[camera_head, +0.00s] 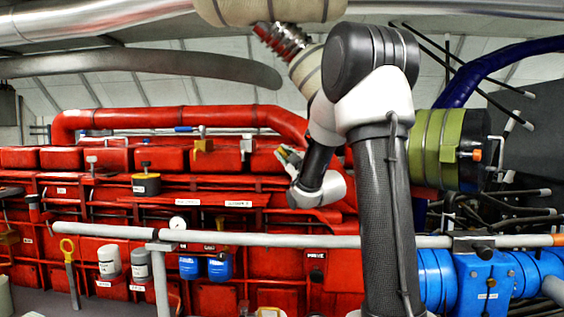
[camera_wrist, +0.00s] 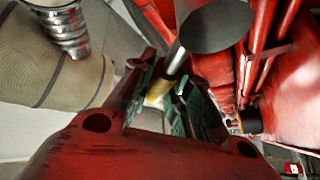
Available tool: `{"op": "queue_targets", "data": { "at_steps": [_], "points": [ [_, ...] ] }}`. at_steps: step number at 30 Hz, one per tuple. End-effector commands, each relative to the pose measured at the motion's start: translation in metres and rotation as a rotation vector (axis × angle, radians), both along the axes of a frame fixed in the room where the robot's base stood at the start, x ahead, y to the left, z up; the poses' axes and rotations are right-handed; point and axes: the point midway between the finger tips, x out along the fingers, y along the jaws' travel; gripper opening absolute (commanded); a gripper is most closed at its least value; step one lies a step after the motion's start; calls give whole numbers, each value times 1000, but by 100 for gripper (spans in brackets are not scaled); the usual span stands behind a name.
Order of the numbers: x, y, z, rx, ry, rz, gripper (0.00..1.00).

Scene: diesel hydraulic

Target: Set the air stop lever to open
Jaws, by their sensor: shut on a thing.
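In the wrist view, my gripper (camera_wrist: 160,98) has its green-padded fingers shut on a lever. The lever shows a brass-coloured part (camera_wrist: 157,88) between the fingers. A grey shaft rises from it to a wide dark round end (camera_wrist: 213,26). I take this to be the air stop lever, but no label on it is readable. In the head view, my gripper (camera_head: 287,157) is at the top right of the red engine (camera_head: 110,158), in front of its red pipe. The lever is too small or hidden there to make out its position.
A beige wrapped pipe with a metal bellows (camera_head: 281,40) hangs close above my arm. It fills the left of the wrist view (camera_wrist: 60,70). A long grey rail (camera_head: 110,230) crosses low in front of the engine.

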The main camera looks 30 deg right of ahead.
Motion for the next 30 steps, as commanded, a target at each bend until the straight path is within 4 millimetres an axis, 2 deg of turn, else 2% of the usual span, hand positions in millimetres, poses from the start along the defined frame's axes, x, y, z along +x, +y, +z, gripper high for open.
{"op": "queue_targets", "data": {
  "at_steps": [18, 30],
  "points": [
    [-21, -32, 20, 465, -312, -1, 0],
    [-31, -45, 22, 635, -426, -1, 0]
  ]
}}
